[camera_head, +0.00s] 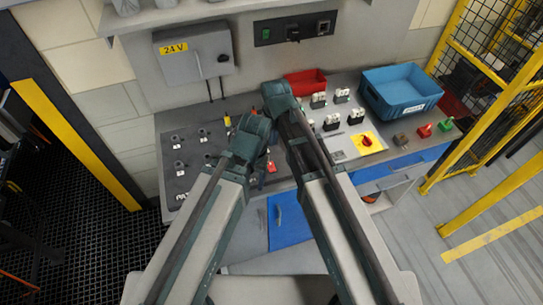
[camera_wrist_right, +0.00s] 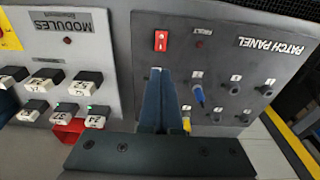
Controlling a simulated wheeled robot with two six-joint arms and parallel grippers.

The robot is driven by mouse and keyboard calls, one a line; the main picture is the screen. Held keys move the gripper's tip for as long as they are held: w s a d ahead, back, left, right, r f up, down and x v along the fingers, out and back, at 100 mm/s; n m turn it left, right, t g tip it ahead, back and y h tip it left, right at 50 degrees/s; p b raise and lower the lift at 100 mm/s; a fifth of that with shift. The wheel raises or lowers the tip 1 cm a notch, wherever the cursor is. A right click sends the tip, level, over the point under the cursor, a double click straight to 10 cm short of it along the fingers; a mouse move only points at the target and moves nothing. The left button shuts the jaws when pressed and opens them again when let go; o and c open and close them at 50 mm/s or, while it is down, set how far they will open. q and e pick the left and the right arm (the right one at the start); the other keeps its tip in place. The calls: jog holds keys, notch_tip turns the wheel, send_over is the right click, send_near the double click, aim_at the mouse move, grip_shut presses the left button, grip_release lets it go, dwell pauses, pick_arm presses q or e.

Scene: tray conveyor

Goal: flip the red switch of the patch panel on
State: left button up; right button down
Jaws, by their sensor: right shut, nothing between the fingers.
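The patch panel (camera_wrist_right: 228,60) fills the right of the right wrist view, its lettering upside down; in the head view it is the dark panel (camera_head: 176,150) at the left of the bench. Its red switch (camera_wrist_right: 161,40) is a small upright rocker near the panel's edge; I cannot tell its position. My right gripper (camera_wrist_right: 161,73) is shut and empty, its fingertips pointing toward the switch and a little short of it in the picture. Whether they touch the panel is unclear. In the head view my arms hide part of the panel, and my left gripper is not visible.
A blue plug (camera_wrist_right: 198,95) and a yellow plug (camera_wrist_right: 186,122) stand in the panel close beside my right fingers. The modules panel (camera_wrist_right: 110,45) with several black-and-white blocks adjoins. A blue bin (camera_head: 402,91) and a red bin (camera_head: 305,80) stand farther back.

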aim_at(271, 165)
jog(key=f+b, duration=0.4)
jog(key=w+f+b, duration=0.1)
jog(key=f+b, duration=0.9)
jog(key=shift+w+a, duration=0.2)
jog(key=shift+w, duration=0.15)
jog(key=shift+f, duration=0.15)
jog(key=shift+s, duration=0.15)
jog(key=shift+s+d, duration=0.25)
jog(key=shift+s, duration=0.4)
jog(key=shift+w+r, duration=0.1)
jog(key=shift+r, duration=0.15)
